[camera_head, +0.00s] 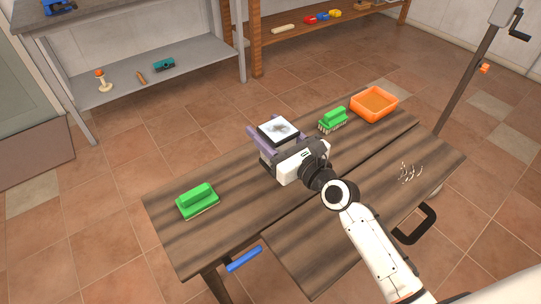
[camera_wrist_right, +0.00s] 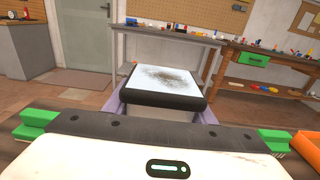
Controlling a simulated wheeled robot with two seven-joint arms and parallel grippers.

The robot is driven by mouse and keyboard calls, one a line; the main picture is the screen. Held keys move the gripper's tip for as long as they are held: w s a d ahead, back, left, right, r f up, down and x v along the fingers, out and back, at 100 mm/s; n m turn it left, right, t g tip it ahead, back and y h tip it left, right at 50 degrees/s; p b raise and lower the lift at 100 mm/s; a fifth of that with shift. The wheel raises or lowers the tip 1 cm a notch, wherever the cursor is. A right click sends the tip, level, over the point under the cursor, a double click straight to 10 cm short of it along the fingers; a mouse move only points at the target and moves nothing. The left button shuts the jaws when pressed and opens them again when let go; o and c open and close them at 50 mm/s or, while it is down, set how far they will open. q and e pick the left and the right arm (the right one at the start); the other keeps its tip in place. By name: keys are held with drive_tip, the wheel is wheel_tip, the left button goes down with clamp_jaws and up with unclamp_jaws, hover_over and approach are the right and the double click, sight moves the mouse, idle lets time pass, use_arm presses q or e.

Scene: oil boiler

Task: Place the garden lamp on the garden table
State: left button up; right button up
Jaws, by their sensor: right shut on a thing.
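The garden lamp appears to be the dark, square block with a pale, dark-smudged top (camera_head: 279,130); it also fills the middle of the right wrist view (camera_wrist_right: 165,82). My right gripper (camera_head: 276,137) is shut on it, with a purple finger along each side. The lamp is over the far long edge of the brown-striped wooden garden table (camera_head: 240,192). I cannot tell whether it touches the tabletop. My gripper hides its near side and base. My left gripper is not in view.
A green brush (camera_head: 197,200) lies at the table's left end. Another green brush (camera_head: 333,119) and an orange tray (camera_head: 374,104) are at the right end. White scraps (camera_head: 408,173) lie near the right edge. A grey shelf (camera_head: 160,77) stands behind. The left-middle tabletop is clear.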

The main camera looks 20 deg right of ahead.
wheel_tip(320, 180, down, 5)
drive_tip(key=shift+b, duration=1.05)
drive_tip(key=shift+f, duration=0.2)
drive_tip(key=o, duration=1.3)
drive_tip(key=shift+r, duration=0.1)
